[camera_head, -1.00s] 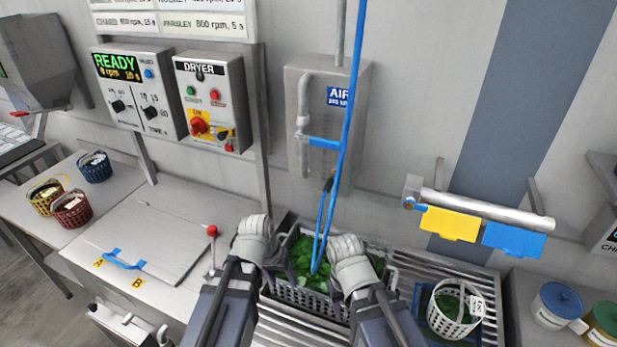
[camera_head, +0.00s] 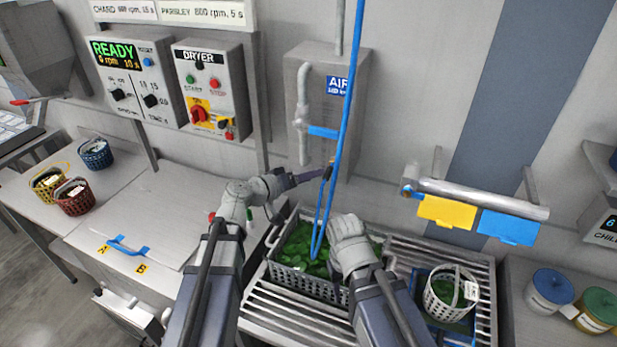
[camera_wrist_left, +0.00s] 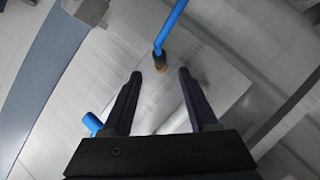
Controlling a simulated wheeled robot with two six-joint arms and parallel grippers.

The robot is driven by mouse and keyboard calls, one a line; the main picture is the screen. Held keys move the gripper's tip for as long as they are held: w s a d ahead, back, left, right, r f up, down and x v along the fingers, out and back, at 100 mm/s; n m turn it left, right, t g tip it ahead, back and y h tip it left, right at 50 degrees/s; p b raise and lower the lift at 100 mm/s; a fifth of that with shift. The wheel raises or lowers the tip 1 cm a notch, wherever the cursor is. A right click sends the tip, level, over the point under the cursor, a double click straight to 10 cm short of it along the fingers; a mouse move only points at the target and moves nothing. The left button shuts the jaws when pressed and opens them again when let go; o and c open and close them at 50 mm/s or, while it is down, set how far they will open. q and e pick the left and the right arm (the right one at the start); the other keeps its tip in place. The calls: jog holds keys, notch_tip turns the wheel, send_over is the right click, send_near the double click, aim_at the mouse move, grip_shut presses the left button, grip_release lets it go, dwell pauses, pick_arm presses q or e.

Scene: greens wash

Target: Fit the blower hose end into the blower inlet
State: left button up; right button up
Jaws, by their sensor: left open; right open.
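The blue hose (camera_head: 352,75) hangs from above in front of the AIR box, with a loop reaching down to the greens crate. Its dark collar and brass-coloured end (camera_head: 328,172) hang near the wall. The hose end also shows in the left wrist view (camera_wrist_left: 160,62), centred just beyond the fingertips. My left gripper (camera_head: 302,194) is open, pointing right at the hose end, with nothing between its fingers. What looks like the blower inlet (camera_head: 408,190) is a small brass-and-blue fitting at the left end of the pale horizontal tube. My right gripper (camera_head: 352,268) is open above the crate, its fingers partly hidden.
The grey crate (camera_head: 300,285) of greens stands below both grippers on a slatted rack. A white basket (camera_head: 447,298) is to its right. Yellow (camera_head: 446,212) and blue (camera_head: 508,227) flaps hang under the tube. The AIR box (camera_head: 322,110) with its blue handle is behind the hose.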

aim_at(323, 183)
pick_arm(q)
jog(key=b+x, duration=0.2)
jog(key=x, duration=0.5)
jog(key=shift+w+d+f, duration=0.1)
jog(key=shift+w+d, duration=0.15)
jog(key=shift+d, duration=0.05)
grip_shut()
jog(key=shift+s+a, duration=0.15)
jog(key=shift+s, duration=0.15)
dwell(0.6)
jog(key=shift+s+a, duration=0.3)
jog(key=shift+s, duration=0.7)
jog(key=shift+s+a, duration=0.3)
jog(key=shift+s, duration=0.65)
jog(key=shift+s, duration=0.15)
